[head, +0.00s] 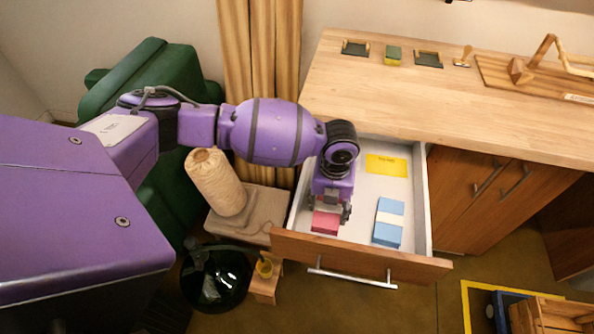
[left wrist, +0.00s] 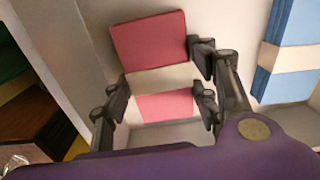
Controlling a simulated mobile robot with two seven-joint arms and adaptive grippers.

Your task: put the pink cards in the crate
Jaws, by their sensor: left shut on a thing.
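The pink cards (head: 325,222) are a pink stack with a cream band around its middle, in the open drawer (head: 362,258) in the head view. My left gripper (head: 330,207) reaches down into the drawer and is shut on them. In the left wrist view, the pink cards (left wrist: 152,42) sit between the fingers (left wrist: 160,85), which press on both sides near the band. I cannot tell whether the stack touches the drawer floor. A wooden crate (head: 550,312) stands at the bottom right of the head view, partly cut off. My right gripper is not in view.
Blue cards (head: 389,222) with a white band lie right of the pink ones in the drawer. A yellow label (head: 387,165) lies farther back. The wooden worktop (head: 430,90) overhangs the drawer's back.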

